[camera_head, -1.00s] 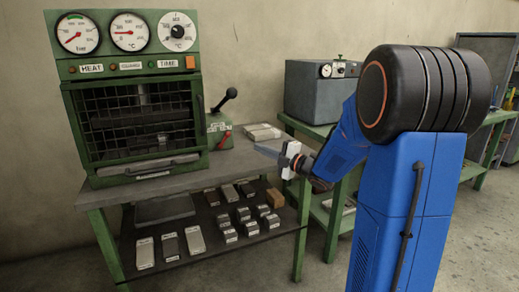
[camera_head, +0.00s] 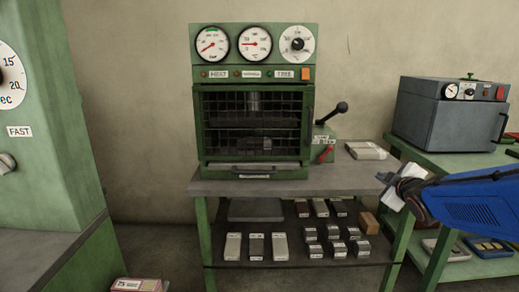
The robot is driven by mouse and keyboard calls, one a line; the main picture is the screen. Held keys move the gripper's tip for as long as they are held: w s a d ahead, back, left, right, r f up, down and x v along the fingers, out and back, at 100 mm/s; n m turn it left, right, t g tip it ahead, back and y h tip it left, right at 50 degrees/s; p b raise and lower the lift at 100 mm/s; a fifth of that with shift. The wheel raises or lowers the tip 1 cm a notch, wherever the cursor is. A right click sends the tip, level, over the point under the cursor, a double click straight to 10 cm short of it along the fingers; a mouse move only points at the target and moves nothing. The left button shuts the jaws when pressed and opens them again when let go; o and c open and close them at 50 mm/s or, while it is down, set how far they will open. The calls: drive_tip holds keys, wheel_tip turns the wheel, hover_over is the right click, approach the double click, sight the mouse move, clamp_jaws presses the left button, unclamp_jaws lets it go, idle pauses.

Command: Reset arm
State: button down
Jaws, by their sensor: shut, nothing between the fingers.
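My gripper (camera_head: 388,180) is at the right of the head view, at the end of my blue arm, which enters from the right edge. It is shut and empty, held in front of the right end of the grey-topped bench (camera_head: 290,188). It looks apart from the things on the bench, though its exact distance from the edge is hard to tell. A white part of the gripper hides some of the bench corner.
A green press (camera_head: 251,60) with gauges and a mesh guard stands on the bench, beside a lever box (camera_head: 325,142). Labelled blocks (camera_head: 256,246) fill the lower shelf. A grey oven (camera_head: 450,115) stands right. A green machine (camera_head: 45,120) is at left.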

drive_tip(key=s+a+f+m+g, duration=0.3)
drive_tip(key=s+f, duration=0.1)
drive_tip(key=s, duration=0.7)
drive_tip(key=s+a+f+m+g, duration=0.3)
drive_tip(key=s+a, duration=0.1)
drive_tip(key=s, duration=0.7)
drive_tip(key=s+a+f+m+g+y, duration=0.1)
drive_tip(key=s+a+f+m+g, duration=0.2)
drive_tip(key=s, duration=0.8)
drive_tip(key=shift+s+a+f+m+g, duration=0.2)
drive_tip(key=shift+f+m+g, duration=0.35)
drive_tip(key=shift+f, duration=0.3)
